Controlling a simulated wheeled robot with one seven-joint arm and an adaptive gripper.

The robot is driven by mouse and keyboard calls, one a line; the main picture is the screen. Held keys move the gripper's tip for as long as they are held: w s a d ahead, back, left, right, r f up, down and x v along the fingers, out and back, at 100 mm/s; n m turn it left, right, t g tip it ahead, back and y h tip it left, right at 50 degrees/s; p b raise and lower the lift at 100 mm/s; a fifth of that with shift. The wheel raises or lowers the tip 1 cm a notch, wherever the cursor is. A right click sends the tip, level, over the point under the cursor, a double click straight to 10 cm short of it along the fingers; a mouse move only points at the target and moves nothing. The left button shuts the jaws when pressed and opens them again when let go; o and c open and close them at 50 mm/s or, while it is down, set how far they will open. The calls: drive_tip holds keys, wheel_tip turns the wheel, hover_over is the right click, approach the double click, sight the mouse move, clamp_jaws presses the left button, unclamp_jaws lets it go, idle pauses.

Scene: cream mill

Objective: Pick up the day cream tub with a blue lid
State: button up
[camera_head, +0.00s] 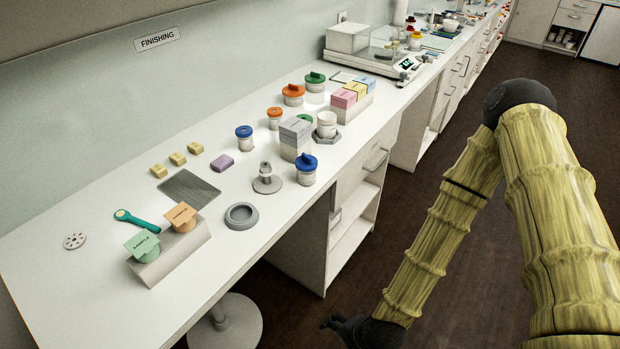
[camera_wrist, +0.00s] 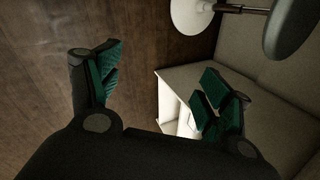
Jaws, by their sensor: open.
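Two white tubs with blue lids stand on the white counter (camera_head: 240,215) in the head view. One blue-lidded tub (camera_head: 306,176) is near the front edge, beside a grey block stack. The other blue-lidded tub (camera_head: 246,143) is farther back and left. I cannot read which is day cream. My gripper (camera_head: 334,323) is low, out in front of the counter and below its top, well apart from both tubs. In the wrist view my gripper (camera_wrist: 158,88) has its green-padded fingers spread wide with nothing between them. No tub shows there.
Orange-lidded tubs (camera_head: 293,96), green-lidded tubs (camera_head: 315,83), the grey block stack (camera_head: 296,138) and a grey stand (camera_head: 267,180) crowd the blue-lidded tubs. A grey ring dish (camera_head: 241,216) sits near the front edge.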

drive_tip(key=w+a+r+m+t+y, duration=0.1)
drive_tip(key=w+a+r+m, duration=0.1)
drive_tip(key=w+m, duration=0.15)
drive_tip(key=w+a+r+m+t, duration=0.1)
drive_tip(key=w+a+r+m, duration=0.15)
drive_tip(key=w, duration=0.25)
drive_tip(key=m+t+b, duration=0.2)
drive_tip(key=m+t, duration=0.5)
drive_tip(key=m, duration=0.7)
approach(311, 175)
drive_tip(key=f, duration=0.2)
drive_tip(key=shift+m, duration=0.4)
drive_tip(key=w, duration=0.1)
drive_tip(key=w+a, duration=0.1)
drive_tip(key=w, duration=0.1)
drive_tip(key=w+a+f+p, duration=0.1)
drive_tip(key=w, duration=0.1)
drive_tip(key=shift+y, duration=0.3)
drive_tip(key=shift+p+x, duration=1.4)
drive_tip(key=shift+x, duration=1.1)
drive_tip(key=shift+w+a+f, duration=0.15)
drive_tip(key=shift+w+a, duration=0.05)
drive_tip(key=shift+w, duration=0.25)
drive_tip(key=c, duration=1.3)
